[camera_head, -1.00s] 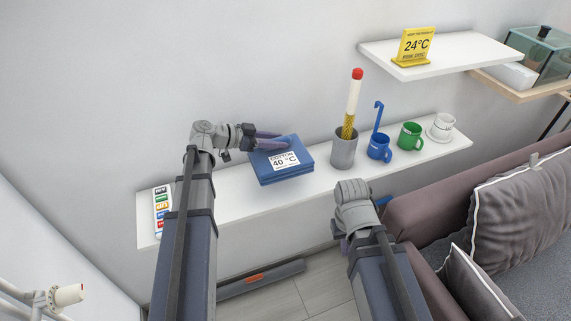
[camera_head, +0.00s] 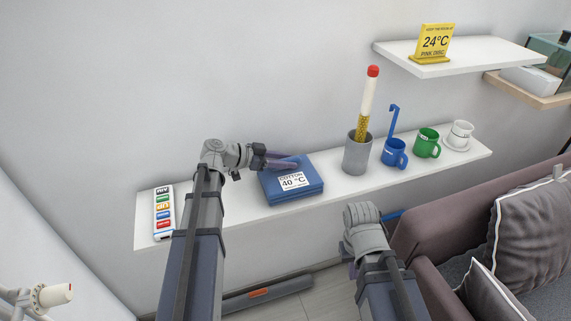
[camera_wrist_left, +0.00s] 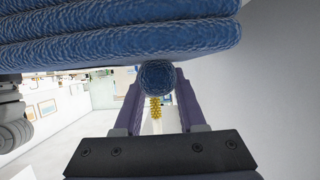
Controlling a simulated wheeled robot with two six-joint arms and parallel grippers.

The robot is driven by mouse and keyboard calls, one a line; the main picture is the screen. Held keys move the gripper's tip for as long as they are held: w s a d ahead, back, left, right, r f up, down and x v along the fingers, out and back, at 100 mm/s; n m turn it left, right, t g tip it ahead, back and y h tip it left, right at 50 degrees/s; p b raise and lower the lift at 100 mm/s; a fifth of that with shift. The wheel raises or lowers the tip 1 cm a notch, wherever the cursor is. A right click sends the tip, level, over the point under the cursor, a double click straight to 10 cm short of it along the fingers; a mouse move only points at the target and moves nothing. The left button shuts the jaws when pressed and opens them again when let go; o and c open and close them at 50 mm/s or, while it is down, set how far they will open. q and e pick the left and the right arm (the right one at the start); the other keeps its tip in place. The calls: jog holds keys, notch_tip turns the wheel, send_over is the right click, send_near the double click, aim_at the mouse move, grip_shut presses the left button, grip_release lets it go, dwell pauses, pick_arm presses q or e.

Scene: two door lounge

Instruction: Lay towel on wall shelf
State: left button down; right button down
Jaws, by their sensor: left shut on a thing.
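The blue folded towel (camera_head: 291,178) with a white "COTTON 40 °C" label is at the left part of the long white wall shelf (camera_head: 240,209). My left gripper (camera_head: 284,162) reaches it from the left and is shut on its fold. In the left wrist view the towel (camera_wrist_left: 110,35) fills the top, with a rounded fold between my fingers (camera_wrist_left: 158,90). The towel lies nearly flat over the shelf; I cannot tell if it fully rests there. My right gripper (camera_head: 350,262) is below the shelf by the sofa, mostly hidden by its wrist.
A button panel (camera_head: 164,212) is left of the towel. A grey cup (camera_head: 357,155) with a stick, a blue mug (camera_head: 394,154), a green mug (camera_head: 427,143) and a white cup (camera_head: 460,134) stand to the right. An upper shelf (camera_head: 455,58) holds a yellow sign. A sofa (camera_head: 450,225) is at right.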

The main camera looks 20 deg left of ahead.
pick_arm(q)
jog(key=shift+f, duration=0.1)
jog(key=shift+c, duration=2.4)
grip_release()
jog(key=shift+a+r, duration=0.1)
jog(key=shift+r, duration=0.2)
jog(key=p+v, duration=0.4)
jog(key=v, duration=0.7)
jog(key=shift+s+a+p, duration=0.25)
jog(key=shift+s+p, duration=0.05)
jog(key=shift+s, duration=0.05)
